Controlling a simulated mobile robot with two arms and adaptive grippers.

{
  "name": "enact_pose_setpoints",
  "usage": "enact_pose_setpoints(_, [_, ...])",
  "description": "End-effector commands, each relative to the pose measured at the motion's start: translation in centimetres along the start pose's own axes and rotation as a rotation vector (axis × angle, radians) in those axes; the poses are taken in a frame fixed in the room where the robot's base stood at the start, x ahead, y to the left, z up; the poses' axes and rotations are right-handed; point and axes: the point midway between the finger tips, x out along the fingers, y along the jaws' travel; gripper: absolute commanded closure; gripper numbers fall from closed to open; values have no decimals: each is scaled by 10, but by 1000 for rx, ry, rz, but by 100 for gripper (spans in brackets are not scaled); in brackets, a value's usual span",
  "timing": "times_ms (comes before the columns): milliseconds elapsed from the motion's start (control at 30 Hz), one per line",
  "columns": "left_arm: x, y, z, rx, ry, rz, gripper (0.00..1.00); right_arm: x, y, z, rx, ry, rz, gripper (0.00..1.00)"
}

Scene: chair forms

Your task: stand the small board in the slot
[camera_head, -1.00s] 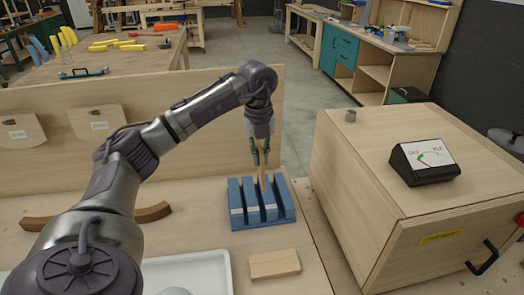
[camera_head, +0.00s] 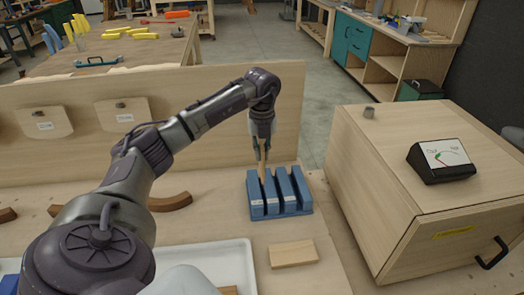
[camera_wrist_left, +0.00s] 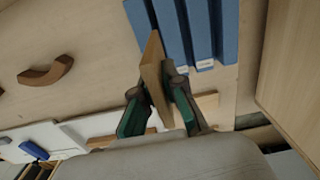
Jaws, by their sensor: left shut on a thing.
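My left gripper (camera_head: 262,150) points down, shut on a small thin wooden board (camera_head: 262,171). The board is upright, over the left part of the blue slotted rack (camera_head: 300,211). In the left wrist view the board (camera_wrist_left: 153,72) stands between the two green-padded fingers (camera_wrist_left: 160,104), with its far end beside and overlapping the left part of the rack (camera_wrist_left: 172,32). I cannot tell whether its lower edge is inside a slot or just above it. My right gripper is not in view.
A flat wooden block (camera_head: 294,253) lies in front of the rack. A white tray (camera_head: 236,262) is at the front left. A large wooden box (camera_head: 385,200) with a dial meter (camera_head: 441,161) stands to the right. An upright wooden panel (camera_head: 210,140) is behind.

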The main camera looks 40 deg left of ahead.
Motion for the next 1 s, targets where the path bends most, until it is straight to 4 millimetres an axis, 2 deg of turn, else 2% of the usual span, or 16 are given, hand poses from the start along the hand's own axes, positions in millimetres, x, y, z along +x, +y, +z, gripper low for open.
enact_pose_setpoints(567, [31, 0, 0, 0, 0, 0, 100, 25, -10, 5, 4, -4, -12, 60])
enact_pose_setpoints(1000, [52, 0, 0, 0, 0, 0, 100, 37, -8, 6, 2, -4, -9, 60])
